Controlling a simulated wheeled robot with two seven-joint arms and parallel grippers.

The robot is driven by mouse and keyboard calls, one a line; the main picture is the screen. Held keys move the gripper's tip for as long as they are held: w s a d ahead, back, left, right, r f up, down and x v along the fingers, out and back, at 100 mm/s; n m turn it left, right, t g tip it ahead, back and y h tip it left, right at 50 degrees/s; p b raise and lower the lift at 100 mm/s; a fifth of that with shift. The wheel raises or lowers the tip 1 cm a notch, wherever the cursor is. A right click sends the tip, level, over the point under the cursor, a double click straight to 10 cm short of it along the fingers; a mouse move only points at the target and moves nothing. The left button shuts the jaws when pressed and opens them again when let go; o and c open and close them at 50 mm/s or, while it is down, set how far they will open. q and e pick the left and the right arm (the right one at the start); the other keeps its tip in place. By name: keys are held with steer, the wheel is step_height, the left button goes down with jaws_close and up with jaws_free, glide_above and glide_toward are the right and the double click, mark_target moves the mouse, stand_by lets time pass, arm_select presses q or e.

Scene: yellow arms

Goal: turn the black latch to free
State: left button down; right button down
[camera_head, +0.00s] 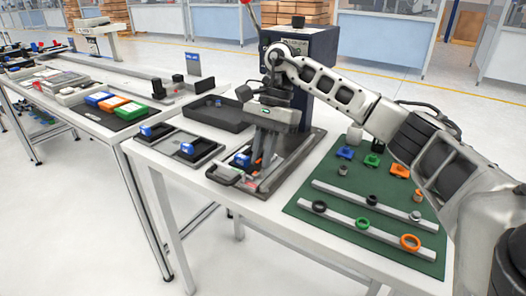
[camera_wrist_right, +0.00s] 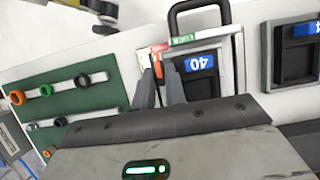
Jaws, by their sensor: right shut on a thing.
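My right gripper (camera_head: 257,168) reaches down over the near end of a grey fixture (camera_head: 287,172) on the white table. In the right wrist view its two dark fingers (camera_wrist_right: 159,85) are close together at the fixture's frame, beside a red label and a green label (camera_wrist_right: 182,40). The black latch cannot be made out clearly; the fingers cover that spot. A small orange part (camera_wrist_right: 158,66) shows between the fingertips. A blue numbered block (camera_wrist_right: 199,62) sits in the fixture right of the fingers. My left gripper is out of view.
A black loop handle (camera_head: 222,177) sticks out of the fixture's near side. Two trays with blue blocks (camera_head: 187,149) lie left of it, and a dark bin (camera_head: 216,113) behind them. A green mat (camera_head: 330,221) with rails, rings and small parts lies to the right.

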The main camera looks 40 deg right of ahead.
mark_target(257, 162)
stand_by(0.5)
steer(key=c, duration=1.4)
jaws_free()
steer(key=shift+c, duration=0.2)
steer(key=shift+r, duration=0.35)
step_height(257, 162, up, 3)
steer(key=shift+w+f, duration=0.1)
steer(key=shift+f, duration=0.05)
steer(key=s+a+r+b, duration=0.1)
steer(key=s+a+r, duration=0.6)
steer(key=s, duration=0.5)
step_height(257, 162, up, 3)
steer(key=shift+a+f, duration=0.15)
steer(key=shift+a, duration=0.1)
